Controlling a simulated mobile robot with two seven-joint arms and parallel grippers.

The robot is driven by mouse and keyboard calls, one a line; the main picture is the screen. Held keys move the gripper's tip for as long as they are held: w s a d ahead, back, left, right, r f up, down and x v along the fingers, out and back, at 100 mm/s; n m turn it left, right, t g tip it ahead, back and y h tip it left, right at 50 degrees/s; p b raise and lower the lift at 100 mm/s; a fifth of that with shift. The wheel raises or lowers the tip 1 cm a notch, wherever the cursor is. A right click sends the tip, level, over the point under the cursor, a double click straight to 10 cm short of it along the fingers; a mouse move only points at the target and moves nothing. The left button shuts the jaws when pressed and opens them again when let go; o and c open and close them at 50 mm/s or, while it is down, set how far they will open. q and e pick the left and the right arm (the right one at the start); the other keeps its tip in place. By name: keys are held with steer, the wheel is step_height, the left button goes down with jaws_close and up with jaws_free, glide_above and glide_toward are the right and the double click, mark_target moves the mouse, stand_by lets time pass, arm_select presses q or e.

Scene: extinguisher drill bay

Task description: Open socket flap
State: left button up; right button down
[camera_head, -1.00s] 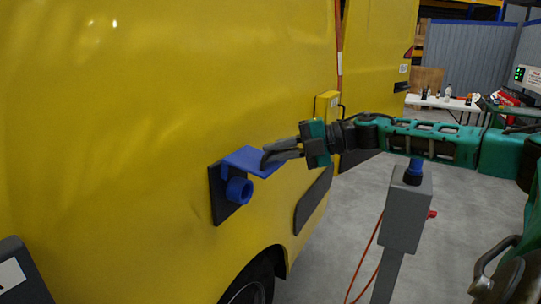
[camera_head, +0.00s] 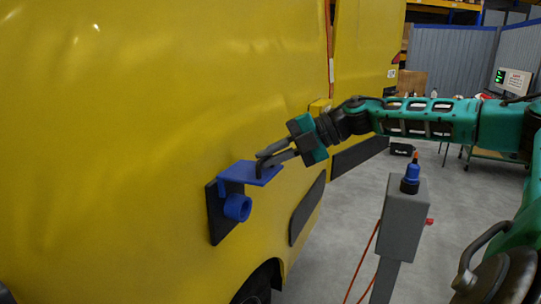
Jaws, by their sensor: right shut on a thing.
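The socket is a blue round ring (camera_head: 238,207) on a dark plate (camera_head: 217,222) on the side of the yellow van (camera_head: 150,100). Its blue flap (camera_head: 246,171) stands out from the van above the ring, roughly level, so the ring's opening is uncovered. My right gripper (camera_head: 266,163) comes in from the right, tilted down, and its fingers are shut on the flap's outer edge. My left gripper is not in view.
A grey post box (camera_head: 405,218) with a blue plug (camera_head: 411,178) in its top stands right of the socket, with an orange cable (camera_head: 366,262) beside it. Grey floor (camera_head: 335,225) is clear between van and post. A monitor (camera_head: 513,81) is at the back right.

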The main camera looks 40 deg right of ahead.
steer(key=c, duration=1.2)
jaws_free()
steer(key=shift+o, duration=0.2)
steer(key=shift+s+d+r, duration=0.2)
steer(key=shift+s+d, duration=0.1)
steer(key=shift+d, duration=0.1)
steer(key=b+v, duration=0.2)
steer(key=v, duration=1)
steer(key=shift+a, duration=0.1)
